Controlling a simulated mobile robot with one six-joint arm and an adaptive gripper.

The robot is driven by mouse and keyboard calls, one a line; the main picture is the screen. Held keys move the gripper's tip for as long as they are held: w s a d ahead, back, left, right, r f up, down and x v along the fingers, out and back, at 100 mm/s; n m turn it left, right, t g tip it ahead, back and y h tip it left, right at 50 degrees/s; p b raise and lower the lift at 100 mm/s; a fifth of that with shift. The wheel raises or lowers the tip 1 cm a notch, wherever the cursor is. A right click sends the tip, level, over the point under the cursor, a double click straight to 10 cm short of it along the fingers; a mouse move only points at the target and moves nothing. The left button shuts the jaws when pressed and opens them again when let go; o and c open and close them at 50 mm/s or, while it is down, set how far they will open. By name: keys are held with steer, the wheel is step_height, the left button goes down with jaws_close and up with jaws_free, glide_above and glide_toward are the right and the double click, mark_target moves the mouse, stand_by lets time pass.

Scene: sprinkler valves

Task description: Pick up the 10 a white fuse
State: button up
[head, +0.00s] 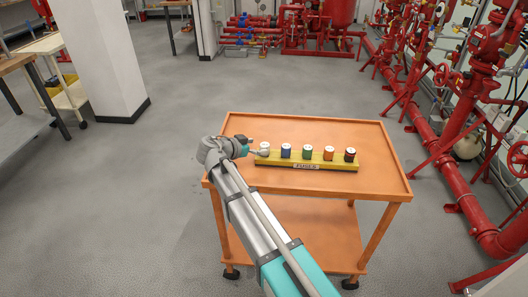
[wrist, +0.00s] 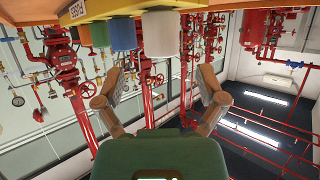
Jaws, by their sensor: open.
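The white fuse (head: 264,146) stands upright at the left end of a yellow fuse rack (head: 335,166) in the head view. In the wrist view, which is upside down, the white fuse (wrist: 160,36) hangs from the top edge, between and beyond my open fingers. My gripper (head: 250,152) is at the left end of the rack, close beside the white fuse. In the wrist view my gripper (wrist: 161,82) has its two fingers spread wide with nothing between the tips. Whether a finger touches the fuse cannot be told.
A blue fuse (head: 286,150), a green fuse (head: 307,152), an orange fuse (head: 329,153) and a dark fuse (head: 350,154) stand to the right in the same rack. The rack sits on an orange cart (head: 385,180). Red pipes (head: 440,150) stand at the right.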

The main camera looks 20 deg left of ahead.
mark_target(265, 145)
steer(key=shift+b+x, duration=0.7)
steer(key=shift+x, duration=1.4)
steer(key=shift+a+f, duration=0.1)
steer(key=shift+c, duration=0.3)
jaws_close()
steer(key=shift+r, duration=0.2)
step_height(265, 145, up, 3)
steer(key=p, duration=0.3)
steer(key=s+d+r+p, duration=0.7)
steer(key=s+r+p, duration=0.2)
steer(key=s+p, duration=0.1)
steer(key=shift+s+d+r, duration=0.3)
steer(key=shift+s, duration=0.6)
